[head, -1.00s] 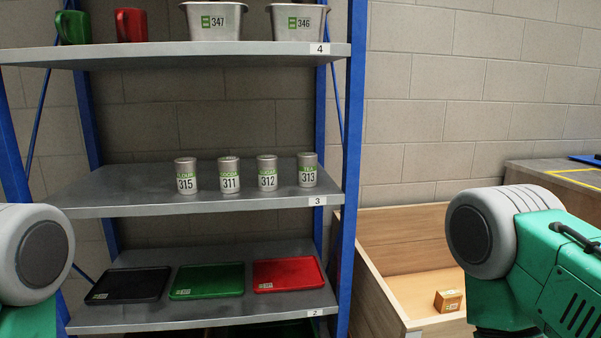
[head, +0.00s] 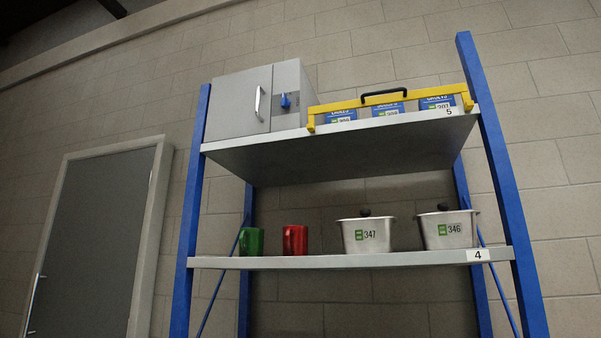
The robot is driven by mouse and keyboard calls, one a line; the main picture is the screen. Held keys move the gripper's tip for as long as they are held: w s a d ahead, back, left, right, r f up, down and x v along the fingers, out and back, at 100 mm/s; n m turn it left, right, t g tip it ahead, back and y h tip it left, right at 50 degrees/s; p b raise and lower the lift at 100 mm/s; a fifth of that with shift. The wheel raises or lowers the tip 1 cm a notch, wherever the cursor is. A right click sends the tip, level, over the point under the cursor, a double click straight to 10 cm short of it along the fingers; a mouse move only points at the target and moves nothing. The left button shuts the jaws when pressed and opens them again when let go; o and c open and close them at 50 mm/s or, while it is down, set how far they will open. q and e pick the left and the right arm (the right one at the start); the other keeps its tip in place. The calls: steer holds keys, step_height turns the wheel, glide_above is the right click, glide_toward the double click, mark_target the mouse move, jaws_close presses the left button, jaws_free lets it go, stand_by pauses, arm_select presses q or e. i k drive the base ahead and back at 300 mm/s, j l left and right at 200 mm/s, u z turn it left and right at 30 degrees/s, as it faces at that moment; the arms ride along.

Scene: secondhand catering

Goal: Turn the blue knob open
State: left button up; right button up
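The blue knob (head: 286,101) is on the front of a grey metal cabinet (head: 236,103), right of its door. The cabinet stands at the left end of the shelf labelled 5. Its door looks closed and has a pale upright handle (head: 259,104). The knob's lever looks about upright, but it is small in view. Neither of my grippers is in view, so their state is hidden.
A yellow rack with a black handle (head: 384,94) and several blue-labelled boxes stands right of the cabinet. Below, the shelf labelled 4 (head: 340,261) holds a green mug (head: 251,241), a red mug (head: 295,239) and two pots (head: 366,236). Blue posts (head: 500,180) frame the shelves.

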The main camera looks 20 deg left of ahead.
mark_target(284, 103)
steer(key=j+z, duration=0.1)
steer(key=j, duration=0.4)
steer(key=k+j, duration=0.1)
steer(key=j, duration=0.45)
steer(key=j+z, duration=0.15)
steer(key=j, duration=0.35)
steer(key=k+j+z, duration=0.1)
steer(key=j, duration=0.45)
